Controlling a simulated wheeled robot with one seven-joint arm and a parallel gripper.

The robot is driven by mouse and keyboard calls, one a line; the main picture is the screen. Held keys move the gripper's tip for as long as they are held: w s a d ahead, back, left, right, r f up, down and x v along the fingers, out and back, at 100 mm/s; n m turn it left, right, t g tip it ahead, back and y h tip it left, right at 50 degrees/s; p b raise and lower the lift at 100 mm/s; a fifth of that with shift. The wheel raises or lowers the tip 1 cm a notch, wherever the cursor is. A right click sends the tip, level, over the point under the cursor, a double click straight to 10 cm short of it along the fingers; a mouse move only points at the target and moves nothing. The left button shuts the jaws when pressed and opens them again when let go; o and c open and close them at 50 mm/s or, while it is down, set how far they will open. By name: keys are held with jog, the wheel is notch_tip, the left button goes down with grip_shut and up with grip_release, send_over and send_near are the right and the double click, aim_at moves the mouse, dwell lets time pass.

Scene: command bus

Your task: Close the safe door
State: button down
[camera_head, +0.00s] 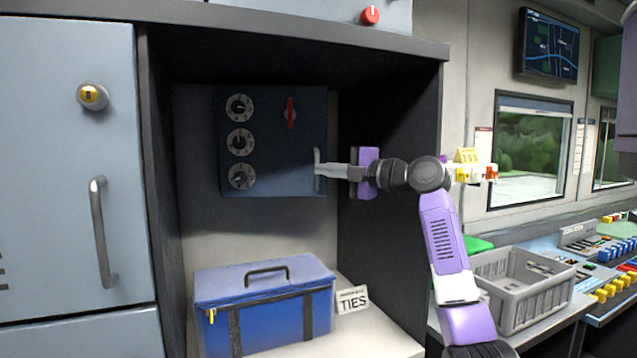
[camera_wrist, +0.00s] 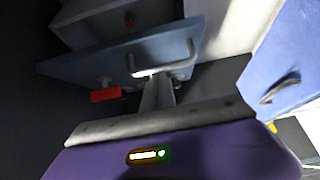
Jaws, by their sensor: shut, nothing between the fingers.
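The safe door (camera_head: 265,125) is a dark blue panel inside the dark cabinet niche, with three round dials on its left and a red handle (camera_head: 290,113). A pale bar handle (camera_head: 317,158) stands at its lower right edge. My gripper (camera_head: 322,171) is shut and empty, its fingertips at this bar handle from the right; I cannot tell whether they touch. How far the door stands from the safe body is unclear.
A blue toolbox (camera_head: 265,287) with a TIES card (camera_head: 352,299) stands below the safe. The niche's right wall (camera_head: 395,240) is close behind my gripper. A light blue cabinet door (camera_head: 60,180) is at left. A grey crate (camera_head: 515,290) stands right of my arm.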

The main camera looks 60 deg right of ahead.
jog(key=shift+w+d, duration=0.3)
jog(key=shift+d, duration=0.3)
jog(key=shift+w+d, duration=0.3)
jog(key=shift+d, duration=0.35)
jog(key=shift+w+d, duration=0.3)
jog(key=shift+d, duration=0.3)
